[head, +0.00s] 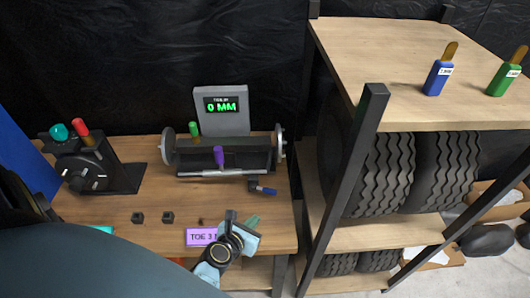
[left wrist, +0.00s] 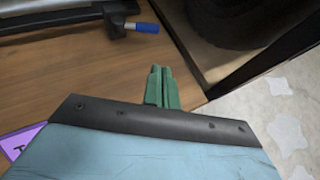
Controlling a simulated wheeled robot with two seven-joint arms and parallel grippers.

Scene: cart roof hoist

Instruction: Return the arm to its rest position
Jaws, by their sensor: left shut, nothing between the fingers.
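My left gripper (head: 253,222) is over the front right corner of the wooden workbench (head: 120,205) in the head view. Its green fingers also show in the left wrist view (left wrist: 160,88); they are together with nothing between them. The fingers look apart from the blue-handled tool (head: 262,189) behind them, which also shows in the left wrist view (left wrist: 142,27). My right gripper is in neither view.
A purple card (head: 201,237) lies by my left wrist. Behind stand a roller fixture (head: 222,157) and a display reading 0 MM (head: 221,106). A crank device (head: 92,165) is at left. A tyre rack (head: 345,190) with dark posts rises close on the right.

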